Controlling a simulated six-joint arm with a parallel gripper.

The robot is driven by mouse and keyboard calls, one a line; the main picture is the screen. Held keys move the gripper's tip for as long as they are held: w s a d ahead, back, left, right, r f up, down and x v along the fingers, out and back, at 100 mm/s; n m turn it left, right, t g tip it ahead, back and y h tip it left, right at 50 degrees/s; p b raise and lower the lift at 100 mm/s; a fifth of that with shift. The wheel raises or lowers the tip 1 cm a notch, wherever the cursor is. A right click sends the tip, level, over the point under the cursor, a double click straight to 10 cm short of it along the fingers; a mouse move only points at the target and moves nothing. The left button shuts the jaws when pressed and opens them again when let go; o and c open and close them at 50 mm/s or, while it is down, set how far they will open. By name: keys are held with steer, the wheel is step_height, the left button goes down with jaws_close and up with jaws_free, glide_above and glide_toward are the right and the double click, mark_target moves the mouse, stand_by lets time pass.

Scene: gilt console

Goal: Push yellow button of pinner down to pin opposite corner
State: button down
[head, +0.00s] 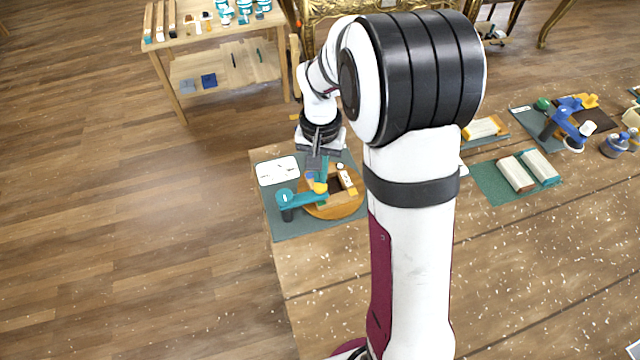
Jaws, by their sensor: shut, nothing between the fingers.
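The pinner (300,200) is a teal tool on a grey-green mat at the near left of the table. Its yellow button (320,188) shows at its right end, over a round wooden board (352,208). A dark and pale frame-like piece (346,182) lies on the board; its corners are too small to make out. My gripper (315,164) points down just behind the yellow button in the picture and is shut with nothing in it. I cannot tell whether it touches the pinner. My arm hides the board's right side.
A white card with dark marks (278,171) lies left of the board. Wrapped blocks on a green mat (490,187) and a blue tool (570,125) lie to the right. A wooden shelf table (222,62) stands at the back left. The table's front stretch is clear.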

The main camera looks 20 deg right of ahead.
mark_target(321, 186)
steer(key=shift+f, duration=1.3)
stand_by(0.5)
steer(key=shift+r, duration=3.5)
steer(key=s+a+r, duration=0.1)
steer(key=s+a, duration=0.1)
steer(key=s, duration=0.6)
steer(key=s+a+r+y, duration=0.1)
steer(key=s+a+r, duration=0.1)
steer(key=s, duration=0.6)
steer(key=s+a+r, duration=0.2)
steer(key=s+a, duration=0.1)
steer(key=s, duration=0.6)
steer(key=shift+y, duration=0.4)
steer(key=shift+d, duration=0.1)
